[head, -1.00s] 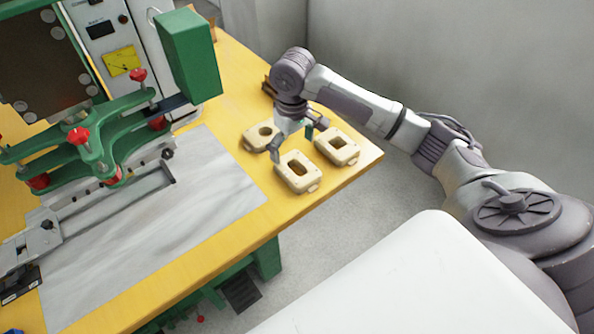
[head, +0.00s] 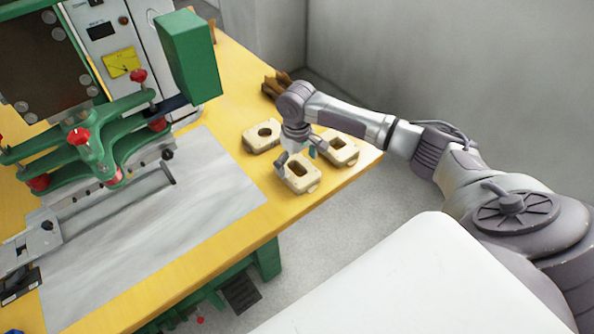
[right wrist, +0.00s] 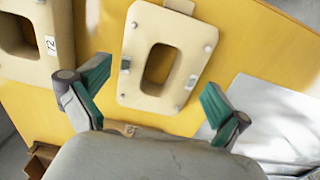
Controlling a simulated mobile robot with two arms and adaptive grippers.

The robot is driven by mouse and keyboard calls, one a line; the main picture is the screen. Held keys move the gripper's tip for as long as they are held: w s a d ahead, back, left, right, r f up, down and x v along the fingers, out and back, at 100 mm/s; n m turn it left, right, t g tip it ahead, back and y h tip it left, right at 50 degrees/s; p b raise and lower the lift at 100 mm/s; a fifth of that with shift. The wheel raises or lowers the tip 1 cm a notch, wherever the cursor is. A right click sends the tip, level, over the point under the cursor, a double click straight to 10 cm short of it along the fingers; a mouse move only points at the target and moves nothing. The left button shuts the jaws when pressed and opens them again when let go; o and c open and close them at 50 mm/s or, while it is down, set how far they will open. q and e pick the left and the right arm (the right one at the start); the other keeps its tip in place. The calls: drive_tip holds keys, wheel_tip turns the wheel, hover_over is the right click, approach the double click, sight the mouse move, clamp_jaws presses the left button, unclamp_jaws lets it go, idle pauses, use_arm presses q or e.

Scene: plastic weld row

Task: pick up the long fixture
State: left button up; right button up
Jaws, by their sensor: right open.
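The long fixture (head: 306,187) is a cream block with an elongated slot, lying near the table's front edge in the head view. It also shows in the right wrist view (right wrist: 134,62), with its slot upright in the picture. My right gripper (head: 296,160) is over its back part, open and empty. In the right wrist view its green-padded fingertips (right wrist: 155,88) are spread wide, one to each side of the lower part of the fixture. I cannot tell how high they are above it. My left gripper is not in view.
A round-holed cream fixture (head: 253,143) lies behind and left. A square-holed one (head: 350,159) lies right, near the edge, and close by in the right wrist view (right wrist: 52,72). A green-and-white machine (head: 188,55) and a grey plate (head: 170,225) occupy the left.

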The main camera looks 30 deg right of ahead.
wheel_tip(320, 180, down, 2)
drive_tip(key=shift+f, duration=0.2)
drive_tip(key=c, duration=1)
drive_tip(key=shift+c, duration=0.4)
drive_tip(key=shift+r, duration=0.2)
